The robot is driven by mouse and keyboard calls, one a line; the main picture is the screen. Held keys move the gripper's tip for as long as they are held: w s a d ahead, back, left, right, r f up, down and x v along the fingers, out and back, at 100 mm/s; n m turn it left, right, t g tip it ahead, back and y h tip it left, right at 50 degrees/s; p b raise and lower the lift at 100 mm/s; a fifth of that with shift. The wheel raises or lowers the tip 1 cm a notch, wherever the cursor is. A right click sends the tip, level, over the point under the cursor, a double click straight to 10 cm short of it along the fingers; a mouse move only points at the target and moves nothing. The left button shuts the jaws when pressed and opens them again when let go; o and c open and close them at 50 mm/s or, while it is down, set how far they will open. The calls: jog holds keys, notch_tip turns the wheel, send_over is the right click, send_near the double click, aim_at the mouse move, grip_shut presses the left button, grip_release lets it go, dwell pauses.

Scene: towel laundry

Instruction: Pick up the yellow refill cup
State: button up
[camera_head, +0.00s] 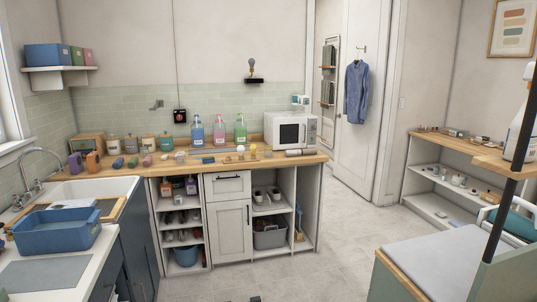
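I cannot tell for sure which thing is the yellow refill cup. A yellow-orange vessel (92,163) stands beside a purple one (76,165) at the left end of the wooden counter (205,165), near the sink. Some very small yellowish items (253,150) also sit around the middle of the counter, too small to make out. My gripper is not clearly in view.
Colored bottles (219,130), lidded jars (131,144) and a white microwave (291,131) line the counter's back. A blue basin (57,231) stands in the left foreground. A cushioned bench (450,262) is at lower right. The floor (335,225) between is largely clear.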

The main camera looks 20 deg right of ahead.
jog(key=shift+o, duration=0.2)
jog(key=o, duration=1)
jog(key=shift+r, duration=0.1)
